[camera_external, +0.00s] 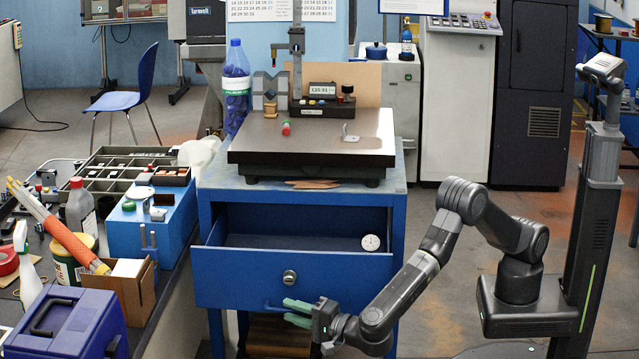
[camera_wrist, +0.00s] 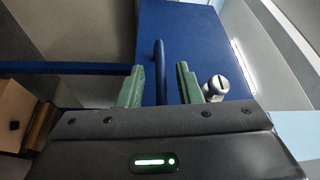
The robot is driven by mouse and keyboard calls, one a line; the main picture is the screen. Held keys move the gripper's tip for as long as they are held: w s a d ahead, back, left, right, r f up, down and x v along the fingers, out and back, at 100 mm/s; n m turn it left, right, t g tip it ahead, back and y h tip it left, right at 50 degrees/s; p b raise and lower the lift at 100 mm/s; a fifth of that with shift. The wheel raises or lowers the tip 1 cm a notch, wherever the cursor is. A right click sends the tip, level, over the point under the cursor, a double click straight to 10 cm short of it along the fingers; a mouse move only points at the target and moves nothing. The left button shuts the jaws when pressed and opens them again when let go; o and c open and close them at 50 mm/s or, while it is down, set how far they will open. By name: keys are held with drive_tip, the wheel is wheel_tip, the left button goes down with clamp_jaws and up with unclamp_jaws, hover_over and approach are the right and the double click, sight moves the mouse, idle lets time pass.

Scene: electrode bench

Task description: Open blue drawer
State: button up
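The blue drawer (camera_external: 230,275) is pulled out of the blue cabinet, and its inside shows in the external view. Its front (camera_wrist: 200,35) also shows in the wrist view. A blue bar handle (camera_wrist: 160,70) sits on the drawer front; in the external view only a small part shows beside the fingers. My gripper (camera_external: 288,311) is at the handle, low on the drawer front. In the wrist view its green fingers (camera_wrist: 159,80) stand apart on either side of the handle, with visible gaps. A round silver knob or lock (camera_external: 290,277) is above the handle.
A round white dial (camera_external: 371,243) lies in the drawer at the right. A dark plate (camera_external: 320,142) with measuring gear stands on the cabinet top. A cluttered bench with a blue toolbox (camera_external: 75,325) is at the left.

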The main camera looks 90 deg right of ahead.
drive_tip(key=v, duration=1.3)
drive_tip(key=shift+s+a+p, duration=0.2)
drive_tip(key=shift+s+p, duration=0.15)
drive_tip(key=x, duration=1.4)
drive_tip(key=shift+d+b, duration=0.15)
drive_tip(key=shift+b, duration=0.15)
drive_tip(key=r+v, duration=0.1)
drive_tip(key=v, duration=1.2)
drive_tip(key=shift+f, duration=0.55)
